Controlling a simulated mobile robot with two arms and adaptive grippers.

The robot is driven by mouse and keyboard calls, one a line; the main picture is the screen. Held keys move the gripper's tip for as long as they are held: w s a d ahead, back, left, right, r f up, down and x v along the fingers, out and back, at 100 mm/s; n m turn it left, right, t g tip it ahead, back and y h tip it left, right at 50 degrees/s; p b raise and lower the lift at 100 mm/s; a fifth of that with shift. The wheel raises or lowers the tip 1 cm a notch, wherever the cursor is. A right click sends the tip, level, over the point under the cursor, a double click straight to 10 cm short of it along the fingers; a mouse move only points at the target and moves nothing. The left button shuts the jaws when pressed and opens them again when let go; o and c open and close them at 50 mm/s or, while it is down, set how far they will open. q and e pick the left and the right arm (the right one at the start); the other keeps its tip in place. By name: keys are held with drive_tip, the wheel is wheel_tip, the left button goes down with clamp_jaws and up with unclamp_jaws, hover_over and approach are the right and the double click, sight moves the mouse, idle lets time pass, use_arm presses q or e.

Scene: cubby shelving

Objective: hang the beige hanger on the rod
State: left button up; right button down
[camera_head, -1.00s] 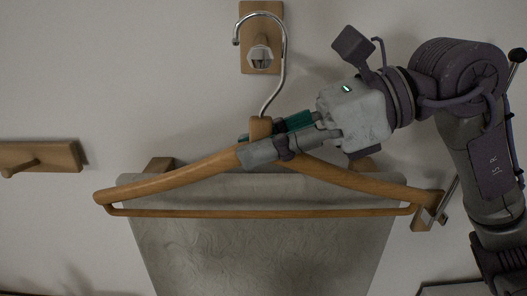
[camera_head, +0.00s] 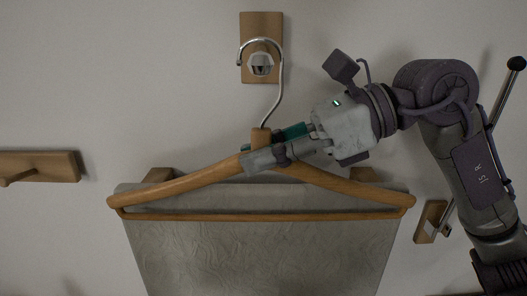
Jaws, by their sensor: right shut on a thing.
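The beige wooden hanger (camera_head: 345,186) hangs upright in the air, its metal hook (camera_head: 281,85) pointing up and curving left. My right gripper (camera_head: 257,149) is shut on the hanger's neck, just under the hook. The rod (camera_head: 259,66) appears to be a short metal-tipped peg on a wooden wall plate (camera_head: 262,25). The hook's curve frames the peg's end in this view; I cannot tell whether they touch. My left gripper is not in view.
A grey textured panel (camera_head: 260,255) is behind and below the hanger. A wooden peg rack (camera_head: 45,167) is on the wall at left. A small wooden plate with a metal fitting (camera_head: 430,222) is at right. The upper left wall is bare.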

drive_tip(key=shift+f+b, duration=0.3)
drive_tip(key=shift+b, duration=0.05)
idle(0.5)
drive_tip(key=c, duration=1.1)
unclamp_jaws()
drive_tip(key=shift+o, duration=0.2)
drive_tip(key=v, duration=1.1)
drive_tip(key=shift+d+r, duration=0.1)
drive_tip(key=shift+d, duration=0.25)
drive_tip(key=d, duration=0.8)
drive_tip(key=shift+d, duration=0.2)
